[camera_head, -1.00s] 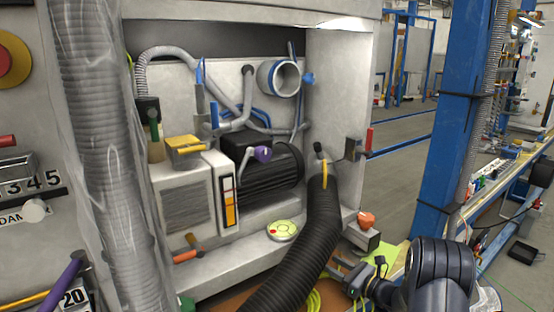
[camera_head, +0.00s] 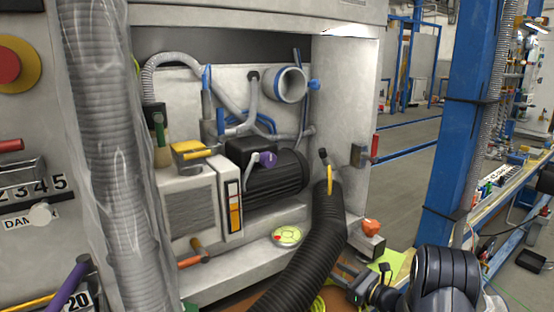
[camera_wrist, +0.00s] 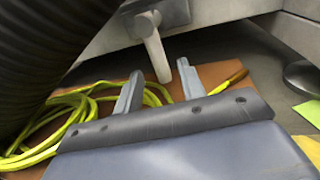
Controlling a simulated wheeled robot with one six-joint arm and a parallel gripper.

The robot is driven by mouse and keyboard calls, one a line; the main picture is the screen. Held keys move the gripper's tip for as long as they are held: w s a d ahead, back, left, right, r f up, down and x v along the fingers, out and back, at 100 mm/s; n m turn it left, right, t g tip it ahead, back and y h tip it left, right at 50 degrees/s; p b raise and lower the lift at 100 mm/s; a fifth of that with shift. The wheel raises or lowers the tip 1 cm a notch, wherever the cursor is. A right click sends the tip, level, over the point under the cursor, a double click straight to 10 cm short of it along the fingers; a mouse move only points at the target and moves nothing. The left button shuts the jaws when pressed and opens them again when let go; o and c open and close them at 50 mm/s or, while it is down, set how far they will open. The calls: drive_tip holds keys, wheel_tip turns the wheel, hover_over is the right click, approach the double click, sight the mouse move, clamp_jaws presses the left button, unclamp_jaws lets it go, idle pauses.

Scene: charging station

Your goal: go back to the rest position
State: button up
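My gripper (camera_head: 346,278) is at the lower right in the head view, beside the thick black ribbed hose (camera_head: 312,250) and low in front of the cabinet. In the wrist view its two grey fingers (camera_wrist: 160,88) stand apart with a gap between them, so it is open and holds nothing. A pale lever-like handle (camera_wrist: 156,55) hangs from a grey block just beyond the fingertips; I cannot tell whether it touches them. My dark arm covers part of the floor area at the bottom right.
A yellow-green cable (camera_wrist: 60,125) lies coiled on a brown surface (camera_wrist: 215,76) beneath the gripper. The open cabinet (camera_head: 346,90) holds a black motor (camera_head: 275,178) and pipes. A blue post (camera_head: 462,120) stands at the right. Open floor (camera_head: 408,180) shows between cabinet and post.

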drive_tip(key=p+v, duration=0.1)
drive_tip(key=v, duration=0.6)
drive_tip(key=shift+s+d+r, duration=0.1)
drive_tip(key=shift+d+r, duration=0.05)
drive_tip(key=shift+s, duration=0.1)
drive_tip(key=x, duration=0.3)
drive_tip(key=b+x, duration=0.1)
drive_tip(key=x, duration=0.3)
drive_tip(key=b+x, duration=0.1)
drive_tip(key=x, duration=0.2)
drive_tip(key=shift+f, duration=0.25)
drive_tip(key=shift+w+n, duration=0.35)
drive_tip(key=shift+n, duration=0.05)
drive_tip(key=shift+w+d+r+n+b, duration=0.1)
drive_tip(key=shift+d+r+n+b, duration=0.15)
drive_tip(key=shift+n+b, duration=0.35)
